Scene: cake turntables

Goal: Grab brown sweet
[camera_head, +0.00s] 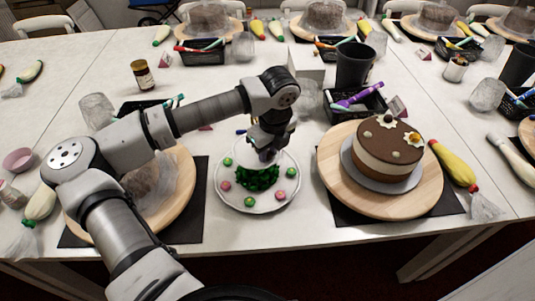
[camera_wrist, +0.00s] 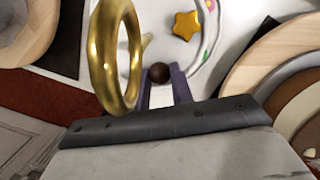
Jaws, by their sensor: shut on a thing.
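The brown sweet (camera_wrist: 158,72) is a small dark brown ball between my gripper's fingertips (camera_wrist: 160,82) in the wrist view. The fingers are shut on it. In the head view, my gripper (camera_head: 268,148) points down over the white plate (camera_head: 247,203), and the sweet cannot be made out there. A yellow star (camera_wrist: 186,25) shows in the wrist view just beyond the brown sweet.
A brown and cream cake (camera_head: 383,155) stands on a wooden turntable (camera_head: 331,180) right of the plate. Another turntable (camera_head: 180,202) is behind my arm at left. A large gold ring (camera_wrist: 104,50) is close to the wrist camera. A dark cup (camera_head: 355,66) and tool tray stand behind.

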